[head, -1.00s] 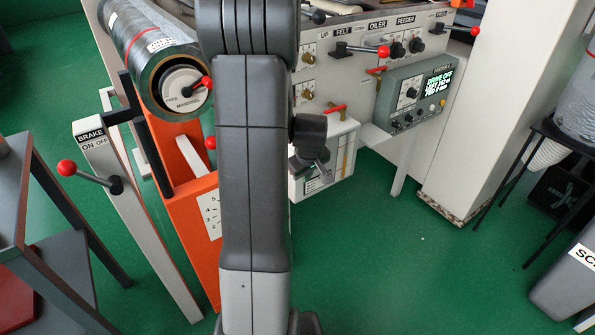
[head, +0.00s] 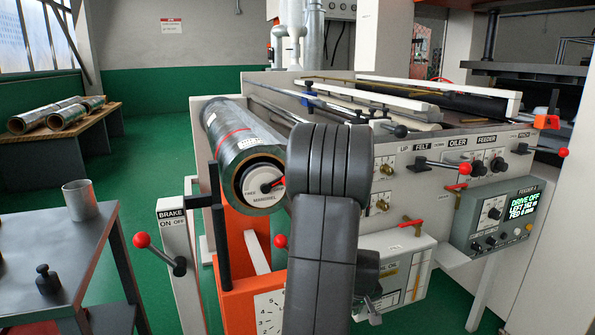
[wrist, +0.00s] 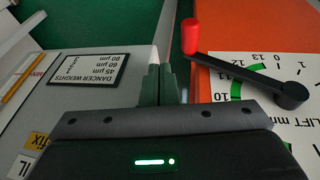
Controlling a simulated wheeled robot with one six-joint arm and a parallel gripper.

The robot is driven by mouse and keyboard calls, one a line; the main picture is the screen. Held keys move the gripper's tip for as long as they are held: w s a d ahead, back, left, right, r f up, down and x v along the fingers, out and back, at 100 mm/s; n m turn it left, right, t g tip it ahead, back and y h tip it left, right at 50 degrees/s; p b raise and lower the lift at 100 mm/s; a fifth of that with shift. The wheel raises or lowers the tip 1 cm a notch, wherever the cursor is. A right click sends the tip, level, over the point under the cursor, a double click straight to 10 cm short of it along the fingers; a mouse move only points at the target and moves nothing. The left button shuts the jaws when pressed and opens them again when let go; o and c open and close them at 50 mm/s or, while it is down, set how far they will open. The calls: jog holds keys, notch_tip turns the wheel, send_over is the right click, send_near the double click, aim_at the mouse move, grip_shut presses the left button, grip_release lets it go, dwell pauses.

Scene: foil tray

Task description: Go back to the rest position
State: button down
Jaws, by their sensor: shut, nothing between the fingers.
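My gripper (wrist: 161,80) is shut and empty in the wrist view, its two fingers side by side. It points at a gap between a grey box with a dancer weights label (wrist: 90,76) and an orange panel (wrist: 245,52) with a lift dial (wrist: 262,85). In the head view my gripper (head: 373,305) shows low in the picture, partly hidden behind my arm, in front of the machine's grey-white box (head: 402,262). I cannot tell its exact distance from the box.
A foil roll (head: 235,135) sits on the machine at left of my arm. The brake lever (head: 160,255) with a red knob stands lower left. The control display (head: 490,215) is at right. A metal table (head: 60,235) bears a cup (head: 78,200). Green floor shows between.

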jog(key=f+b, duration=0.1)
jog(key=f, duration=0.1)
jog(key=a+f+b, duration=0.1)
jog(key=f+b, duration=0.1)
jog(key=f, duration=0.1)
jog(key=shift+w+a+f, duration=0.1)
jog(key=shift+f, duration=0.25)
jog(key=s+d+r+p, duration=0.1)
jog(key=d+r+p, duration=0.4)
jog(key=r+p, duration=0.6)
jog(key=a+f+b, duration=0.5)
jog(key=f+b, duration=0.6)
jog(key=b, duration=0.1)
jog(key=s+a+r+p, duration=0.1)
jog(key=a+r+p, duration=0.2)
jog(key=r+p, duration=0.6)
jog(key=shift+a+r, duration=0.15)
jog(key=shift+r, duration=3.15)
